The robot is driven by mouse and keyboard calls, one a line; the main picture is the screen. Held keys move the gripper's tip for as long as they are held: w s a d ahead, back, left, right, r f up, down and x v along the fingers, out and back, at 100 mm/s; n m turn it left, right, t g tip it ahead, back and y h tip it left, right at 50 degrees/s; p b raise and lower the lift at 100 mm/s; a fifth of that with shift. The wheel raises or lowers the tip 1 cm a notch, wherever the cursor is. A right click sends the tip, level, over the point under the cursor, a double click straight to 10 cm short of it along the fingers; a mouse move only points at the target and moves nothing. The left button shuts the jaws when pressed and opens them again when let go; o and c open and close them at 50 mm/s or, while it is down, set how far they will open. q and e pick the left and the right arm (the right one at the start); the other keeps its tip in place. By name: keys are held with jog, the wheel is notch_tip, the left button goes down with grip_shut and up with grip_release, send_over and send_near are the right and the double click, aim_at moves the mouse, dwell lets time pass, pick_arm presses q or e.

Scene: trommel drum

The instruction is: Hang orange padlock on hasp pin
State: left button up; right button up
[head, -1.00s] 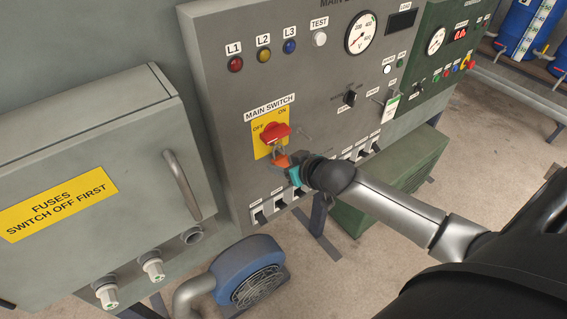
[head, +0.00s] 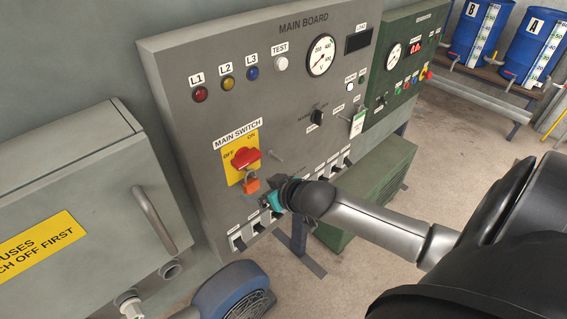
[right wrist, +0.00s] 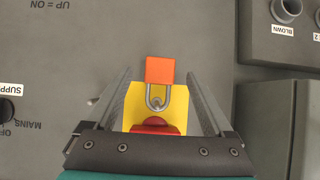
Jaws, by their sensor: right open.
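The orange padlock (head: 251,185) hangs just below the red main switch handle (head: 245,157), over the lower part of its yellow plate (head: 232,172). In the right wrist view, which is upside down, the padlock's body (right wrist: 160,70) and grey shackle (right wrist: 158,97) show. The shackle loops at a small round hasp pin (right wrist: 156,102) beside the red handle (right wrist: 155,125). My right gripper (head: 266,201) is open, just below right of the padlock. In the wrist view its fingers stand apart on both sides of the padlock, with gaps. My left gripper is out of view.
A tag (head: 358,123) hangs at right. The fuse box (head: 70,190) with its handle (head: 155,220) stands at left.

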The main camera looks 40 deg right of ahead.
jog(key=p+v, duration=0.1)
jog(key=v, duration=1.2)
jog(key=shift+r, duration=0.2)
jog(key=s+d+f+m+g+h+b, duration=0.1)
jog(key=s+d+f+g+b, duration=0.2)
jog(key=f, duration=1.4)
jog(key=s+d+f+g+h+b, duration=0.1)
jog(key=s+d+f+b, duration=0.3)
jog(key=f, duration=1.2)
jog(key=s+a+f+n+g+b, duration=0.1)
jog(key=s+a+f+g+b, duration=0.1)
jog(key=s+a+f, duration=0.3)
jog(key=s+a+f+n+g+b, duration=0.1)
jog(key=s+a+f+b, duration=0.4)
jog(key=s+f, duration=0.5)
jog(key=s+a+f+g+y+b, duration=0.1)
jog(key=s+a+f+g+b, duration=0.2)
jog(key=f, duration=1)
jog(key=s+a, duration=0.3)
jog(key=s, duration=0.2)
jog(key=shift+a+f+n+b, duration=0.2)
jog(key=shift+a+n+b, duration=0.05)
jog(key=shift+n+b, duration=0.15)
